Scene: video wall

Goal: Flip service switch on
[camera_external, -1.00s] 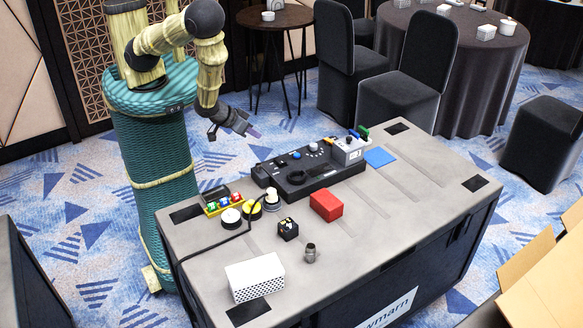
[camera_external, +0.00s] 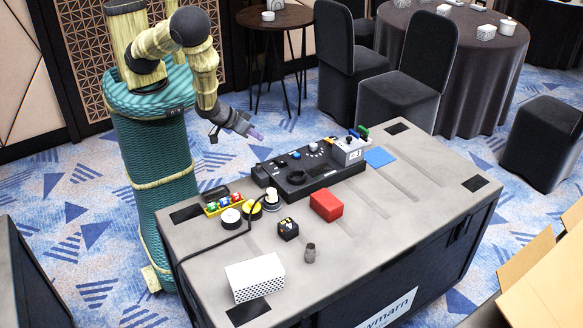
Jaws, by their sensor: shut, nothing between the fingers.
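A black control panel (camera_external: 300,178) lies on the grey case top, with a blue knob (camera_external: 296,155), a white knob (camera_external: 313,147) and other small controls on it. A grey box (camera_external: 349,150) with a white label and blue, yellow and green parts on top stands at its right end. I cannot tell which control is the service switch, or its position. My gripper (camera_external: 256,133) is in the air behind and to the left of the panel, apart from it. It is shut and empty, its purple fingertips pointing right toward the panel.
A black cable (camera_external: 222,238) crosses the left part. The right side is clear.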

